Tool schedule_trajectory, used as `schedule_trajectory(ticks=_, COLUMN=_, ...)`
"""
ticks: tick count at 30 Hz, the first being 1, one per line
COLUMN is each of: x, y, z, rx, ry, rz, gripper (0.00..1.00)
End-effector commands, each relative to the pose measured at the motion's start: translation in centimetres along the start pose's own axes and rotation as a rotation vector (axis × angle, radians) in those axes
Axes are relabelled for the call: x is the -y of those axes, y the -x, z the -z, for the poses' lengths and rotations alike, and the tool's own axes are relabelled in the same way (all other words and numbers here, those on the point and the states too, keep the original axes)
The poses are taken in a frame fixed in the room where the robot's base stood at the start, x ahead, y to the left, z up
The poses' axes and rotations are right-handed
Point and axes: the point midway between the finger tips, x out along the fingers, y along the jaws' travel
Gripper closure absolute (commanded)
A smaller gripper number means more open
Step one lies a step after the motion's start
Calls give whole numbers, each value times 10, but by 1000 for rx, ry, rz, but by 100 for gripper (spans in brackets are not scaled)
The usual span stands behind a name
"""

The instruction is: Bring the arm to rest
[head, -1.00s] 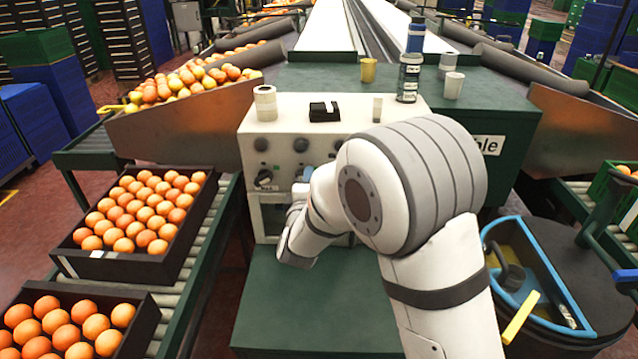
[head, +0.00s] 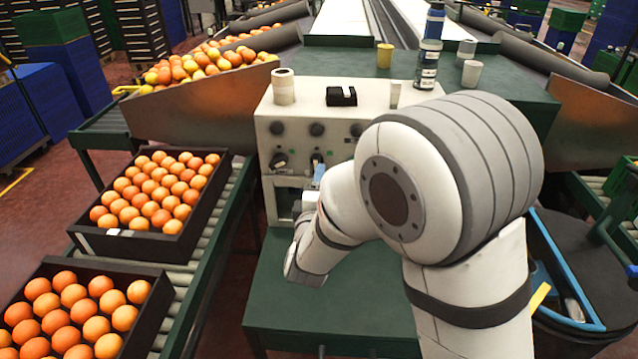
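My arm, white with grey bands, rises from the lower right and bends down toward the left in the head view. Its lower end hangs over the green table (head: 350,300), in front of the white control box (head: 268,150). The fingers of my gripper are not visible; the arm's own links hide that end or it points away, so I cannot see whether it holds anything.
Crates of oranges (head: 112,248) stand on the roller conveyor (head: 215,235) at left. A tape roll (head: 283,88) and a black holder (head: 341,97) sit on the control box. A yellow cup (head: 384,56) and a dark bottle (head: 427,65) stand behind. A blue-rimmed bin (head: 572,275) is at right.

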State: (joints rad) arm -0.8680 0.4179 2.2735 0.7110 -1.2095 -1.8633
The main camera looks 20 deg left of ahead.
Motion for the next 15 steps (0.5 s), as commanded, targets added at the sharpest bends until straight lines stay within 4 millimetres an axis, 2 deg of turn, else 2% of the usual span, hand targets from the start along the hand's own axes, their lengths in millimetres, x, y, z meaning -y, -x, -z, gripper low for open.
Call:
schedule_trajectory(ticks=10, x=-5, y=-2, z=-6, rx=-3, ry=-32, rz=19, gripper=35)
schedule_trajectory(ticks=15, x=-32, y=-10, z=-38, rx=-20, ry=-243, rz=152, gripper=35)
